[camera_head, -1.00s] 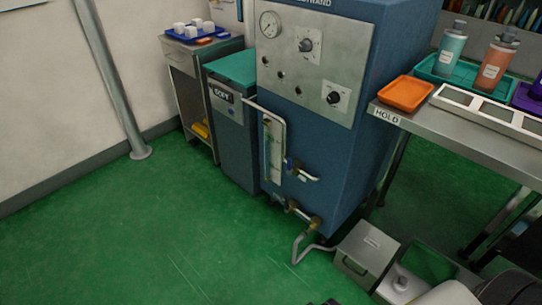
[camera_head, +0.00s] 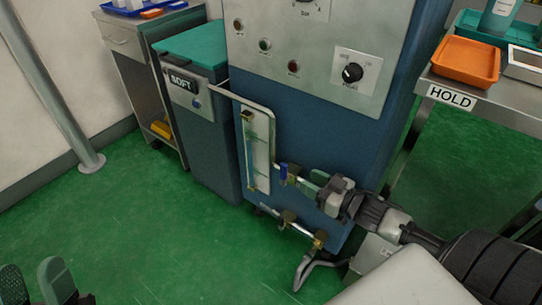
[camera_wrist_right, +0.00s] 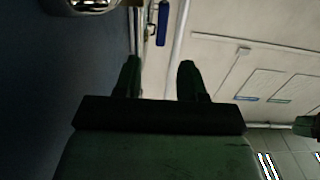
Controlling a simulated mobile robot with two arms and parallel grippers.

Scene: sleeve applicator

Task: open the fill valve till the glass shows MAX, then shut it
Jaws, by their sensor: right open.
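The sight glass (camera_head: 257,150) is an upright strip in a pale frame on the blue machine's front. Its level and MAX mark are too small to read. A small blue lever handle (camera_head: 284,172), apparently the fill valve's, is on the pipe right of the glass. My right gripper (camera_head: 312,184) is just right of this handle, open and empty. In the right wrist view the blue handle (camera_wrist_right: 162,22) shows beyond and between the two spread fingertips (camera_wrist_right: 158,72), apart from them. My left gripper (camera_head: 32,270) is at the lower left, fingers apart, over the floor.
Brass fittings (camera_head: 319,239) and a bent pipe (camera_head: 305,272) sit low on the machine (camera_head: 330,130). A teal-lidded SOFT cabinet (camera_head: 210,130) stands left. The HOLD table (camera_head: 480,105) with an orange tray (camera_head: 466,60) is right. The green floor in front is clear.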

